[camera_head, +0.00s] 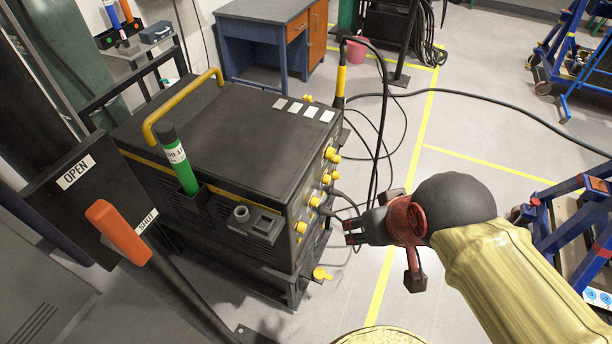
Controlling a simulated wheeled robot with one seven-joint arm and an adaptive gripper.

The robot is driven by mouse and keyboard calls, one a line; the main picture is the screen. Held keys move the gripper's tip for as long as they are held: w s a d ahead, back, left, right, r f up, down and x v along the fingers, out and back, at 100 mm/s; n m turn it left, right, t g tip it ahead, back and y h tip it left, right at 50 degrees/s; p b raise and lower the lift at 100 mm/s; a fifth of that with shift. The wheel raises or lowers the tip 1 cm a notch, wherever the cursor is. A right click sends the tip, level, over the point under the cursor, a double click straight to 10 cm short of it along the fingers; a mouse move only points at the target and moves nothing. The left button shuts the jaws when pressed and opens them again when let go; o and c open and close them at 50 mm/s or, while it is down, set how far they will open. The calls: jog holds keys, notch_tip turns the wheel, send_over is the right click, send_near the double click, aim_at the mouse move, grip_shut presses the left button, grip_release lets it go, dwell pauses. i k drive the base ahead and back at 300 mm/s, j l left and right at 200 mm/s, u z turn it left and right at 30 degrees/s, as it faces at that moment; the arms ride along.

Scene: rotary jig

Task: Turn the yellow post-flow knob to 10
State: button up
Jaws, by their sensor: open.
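A black welding power unit (235,130) stands at the centre with its front panel facing right, seen at a steep angle. Several yellow knobs (331,154) stick out of that panel. I cannot tell which one is the post-flow knob, and no scale or number can be read. My gripper (348,231), dark with a red part behind it, is to the right of the panel. Its fingers point left toward the lower knobs. It is open and appears empty, apart from the knobs.
Black cables (375,140) run from the panel close by my gripper. An orange-handled lever (118,232) with OPEN and SHUT signs is at the left front. A green tube (180,165) stands at the unit's side. A blue frame (575,225) is at right.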

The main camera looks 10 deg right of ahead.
aim_at(326, 178)
jog(key=l+u, duration=0.3)
jog(key=l, duration=0.4)
jog(key=k+l+u, duration=0.15)
jog(key=l+u, duration=0.15)
jog(key=l, duration=0.4)
